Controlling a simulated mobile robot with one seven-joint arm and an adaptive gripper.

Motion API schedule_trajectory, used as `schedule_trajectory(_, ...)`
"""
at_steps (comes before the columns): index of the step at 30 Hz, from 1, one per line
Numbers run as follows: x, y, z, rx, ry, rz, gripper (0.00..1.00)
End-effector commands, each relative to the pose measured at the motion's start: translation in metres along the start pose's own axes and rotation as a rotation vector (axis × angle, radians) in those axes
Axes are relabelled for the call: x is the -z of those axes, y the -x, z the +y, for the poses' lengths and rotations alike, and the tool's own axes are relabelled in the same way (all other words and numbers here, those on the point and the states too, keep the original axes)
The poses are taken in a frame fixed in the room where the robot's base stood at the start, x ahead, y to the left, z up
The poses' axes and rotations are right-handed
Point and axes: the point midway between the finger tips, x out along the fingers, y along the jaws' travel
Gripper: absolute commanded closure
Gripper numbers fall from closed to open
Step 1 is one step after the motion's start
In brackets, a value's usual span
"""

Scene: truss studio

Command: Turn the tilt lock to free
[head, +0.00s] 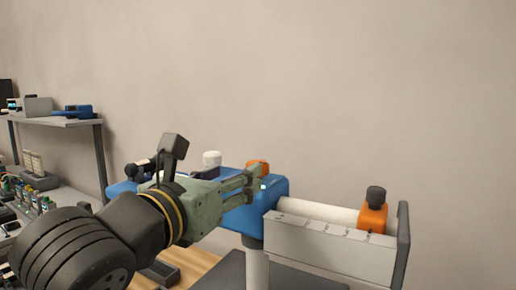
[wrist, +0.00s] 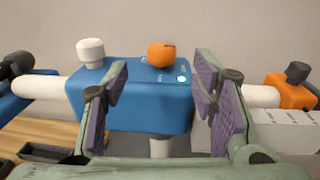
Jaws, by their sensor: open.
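A blue housing (head: 236,213) sits on a pale post; it fills the middle of the wrist view (wrist: 150,112). A small orange knob (wrist: 161,54), which looks like the tilt lock, stands on its top beside small markings and a lit spot. In the head view the knob (head: 257,167) is partly behind my gripper (head: 252,184). In the wrist view my gripper (wrist: 160,88) is open and empty, its purple pads either side of the knob in the picture. The knob appears beyond the fingertips; I see no contact. The markings are too small to read.
A white knob (wrist: 90,52) stands left on the housing. A white tube (head: 318,212) runs right to an orange block with a black knob (head: 375,197), above a grey scale plate (head: 325,245). A shelf with devices (head: 65,122) is at left.

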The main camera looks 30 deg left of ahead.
Motion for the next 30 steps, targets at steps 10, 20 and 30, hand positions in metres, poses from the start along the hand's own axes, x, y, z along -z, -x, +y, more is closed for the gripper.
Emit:
schedule_trajectory(10, -0.002, -0.060, -0.003, 0.010, 0.003, 0.000, 0.47)
schedule_trajectory(20, 0.000, -0.101, -0.002, 0.008, 0.001, -0.002, 0.47)
schedule_trajectory(30, 0.001, -0.104, -0.002, 0.007, 0.000, -0.003, 0.48)
